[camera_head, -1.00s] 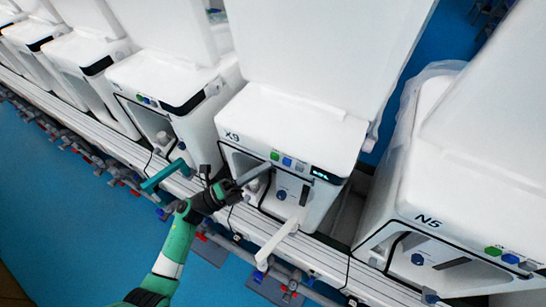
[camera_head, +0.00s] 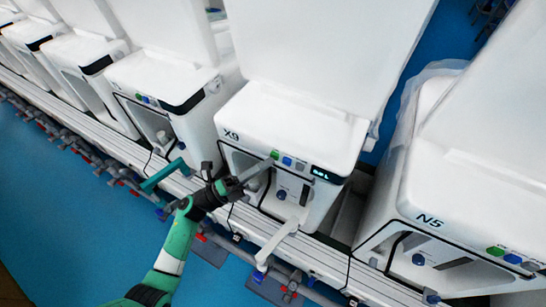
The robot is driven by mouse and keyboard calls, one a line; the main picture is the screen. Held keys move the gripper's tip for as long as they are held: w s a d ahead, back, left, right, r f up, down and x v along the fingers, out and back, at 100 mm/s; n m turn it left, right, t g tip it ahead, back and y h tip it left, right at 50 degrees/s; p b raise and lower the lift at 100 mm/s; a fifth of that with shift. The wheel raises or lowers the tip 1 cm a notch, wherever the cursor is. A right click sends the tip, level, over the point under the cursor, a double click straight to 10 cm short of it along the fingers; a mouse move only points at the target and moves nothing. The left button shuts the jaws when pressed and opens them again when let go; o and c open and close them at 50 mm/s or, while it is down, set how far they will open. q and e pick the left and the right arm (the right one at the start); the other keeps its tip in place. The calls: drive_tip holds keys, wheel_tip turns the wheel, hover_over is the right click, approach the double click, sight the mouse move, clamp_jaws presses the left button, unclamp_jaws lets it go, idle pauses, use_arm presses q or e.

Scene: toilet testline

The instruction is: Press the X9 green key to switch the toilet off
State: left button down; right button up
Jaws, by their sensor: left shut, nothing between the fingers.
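The X9 toilet (camera_head: 290,126) is a white unit in the middle of the head view, with its label on the top front edge. Its green key (camera_head: 275,154) is leftmost on the front strip, beside a blue key (camera_head: 287,161), a grey key and a lit dark display (camera_head: 326,175). My left gripper (camera_head: 268,162) is shut and empty. Its tip is at the green key, just below it in the picture; I cannot tell whether it touches. My right gripper is not in view.
The N5 toilet (camera_head: 470,190) stands at the right with its own green, blue and grey keys. More white toilets line the left along a rail. A white lever (camera_head: 277,240) sticks out below X9. Blue floor (camera_head: 60,220) is clear at the lower left.

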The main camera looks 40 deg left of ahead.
use_arm(q)
drive_tip(key=shift+w+a, duration=0.1)
drive_tip(key=shift+w, duration=0.15)
idle(0.5)
drive_tip(key=shift+s, duration=0.15)
drive_tip(key=shift+s+d, duration=0.2)
drive_tip(key=shift+s, duration=0.35)
drive_tip(key=s+d+p, duration=0.1)
drive_tip(key=s+p, duration=0.1)
drive_tip(key=s, duration=0.3)
drive_tip(key=shift+s+d+p, duration=0.35)
drive_tip(key=shift+s+p, duration=0.05)
